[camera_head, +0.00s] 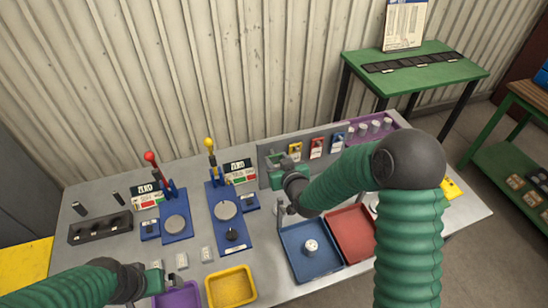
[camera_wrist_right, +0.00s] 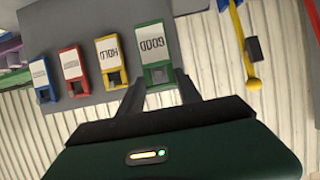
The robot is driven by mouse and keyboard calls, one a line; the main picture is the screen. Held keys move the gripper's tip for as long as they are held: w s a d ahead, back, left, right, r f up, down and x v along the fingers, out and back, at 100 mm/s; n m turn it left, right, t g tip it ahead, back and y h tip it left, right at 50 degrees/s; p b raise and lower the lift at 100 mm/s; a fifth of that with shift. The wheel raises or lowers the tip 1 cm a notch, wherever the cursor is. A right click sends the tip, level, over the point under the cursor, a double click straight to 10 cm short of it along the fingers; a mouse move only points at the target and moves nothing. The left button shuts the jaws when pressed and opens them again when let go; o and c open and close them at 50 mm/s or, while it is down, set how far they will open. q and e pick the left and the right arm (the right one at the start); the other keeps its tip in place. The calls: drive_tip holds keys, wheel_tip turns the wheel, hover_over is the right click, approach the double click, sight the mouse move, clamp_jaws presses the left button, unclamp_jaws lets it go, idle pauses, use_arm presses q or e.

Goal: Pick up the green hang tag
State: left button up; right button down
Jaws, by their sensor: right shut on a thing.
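The green hang tag (camera_wrist_right: 153,45), marked GOOD, is at the right end of a row of tags on a grey board (camera_wrist_right: 205,45) in the right wrist view. My right gripper (camera_wrist_right: 158,80) is shut on its lower part. I cannot tell whether the tag is clear of the board. In the head view my right gripper (camera_head: 276,172) is at the board's left part and hides the green tag. My left gripper (camera_head: 152,281) is low at the left, above the table's front; its fingers are not clear.
Yellow (camera_head: 295,152), red (camera_head: 317,147) and blue (camera_head: 337,142) tags hang beside it. Blue (camera_head: 290,236) and red (camera_head: 350,222) trays lie in front. A yellow-knobbed lever (camera_head: 209,145) stands to the left. A yellow bin (camera_head: 230,288) is at the front edge.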

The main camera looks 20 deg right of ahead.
wheel_tip(320, 180, up, 14)
drive_tip(key=shift+s, duration=0.25)
drive_tip(key=shift+d+f, duration=0.1)
drive_tip(key=shift+d, duration=0.1)
